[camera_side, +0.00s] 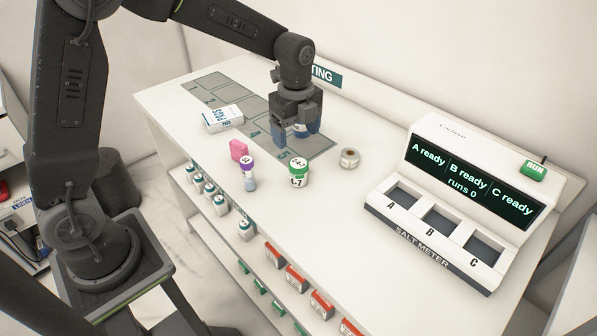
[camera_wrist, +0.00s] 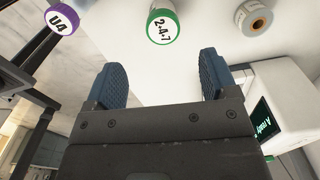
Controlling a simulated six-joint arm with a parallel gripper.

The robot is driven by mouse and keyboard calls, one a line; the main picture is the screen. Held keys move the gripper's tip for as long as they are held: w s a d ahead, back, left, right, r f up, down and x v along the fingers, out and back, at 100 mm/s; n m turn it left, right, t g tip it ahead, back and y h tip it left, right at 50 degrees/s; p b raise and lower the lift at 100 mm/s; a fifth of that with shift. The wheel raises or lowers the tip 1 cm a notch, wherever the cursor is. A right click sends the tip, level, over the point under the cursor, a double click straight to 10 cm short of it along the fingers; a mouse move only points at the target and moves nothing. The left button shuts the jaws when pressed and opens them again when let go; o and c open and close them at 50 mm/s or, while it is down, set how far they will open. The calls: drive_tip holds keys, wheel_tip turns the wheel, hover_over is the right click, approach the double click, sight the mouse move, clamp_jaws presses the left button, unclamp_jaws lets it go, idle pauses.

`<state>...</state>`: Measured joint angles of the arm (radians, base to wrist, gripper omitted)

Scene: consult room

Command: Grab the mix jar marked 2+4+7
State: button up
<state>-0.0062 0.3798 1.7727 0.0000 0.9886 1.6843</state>
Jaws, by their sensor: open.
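The mix jar (camera_side: 298,173) is a white jar with a green lid edge, standing upright on the white counter. Its lid reads 2+4+7 in the wrist view (camera_wrist: 161,27), where it sits ahead of my fingertips, near the top and between them. My gripper (camera_side: 300,130) is above the grey mat, behind the jar in the side view and apart from it. In the wrist view my gripper (camera_wrist: 163,85) has its two blue fingers spread wide with nothing between them.
A purple-capped tube (camera_side: 248,172) marked U4 in the wrist view and a pink block (camera_side: 238,149) stand left of the jar. A tape-like roll (camera_side: 349,158) is to its right. A salt meter (camera_side: 470,195) fills the right side. A white box (camera_side: 223,118) lies on the mat.

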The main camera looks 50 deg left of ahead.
sight(299, 163)
wheel_tip(299, 163, down, 6)
drive_tip(key=shift+f, duration=0.15)
drive_tip(key=shift+w+d+f, duration=0.1)
drive_tip(key=shift+f, duration=1.25)
drive_tip(key=shift+w+d+f, duration=0.1)
drive_tip(key=shift+f, duration=1.2)
drive_tip(key=shift+c, duration=0.3)
drive_tip(key=c, duration=0.9)
drive_tip(key=shift+c, duration=0.2)
drive_tip(key=shift+r, duration=0.15)
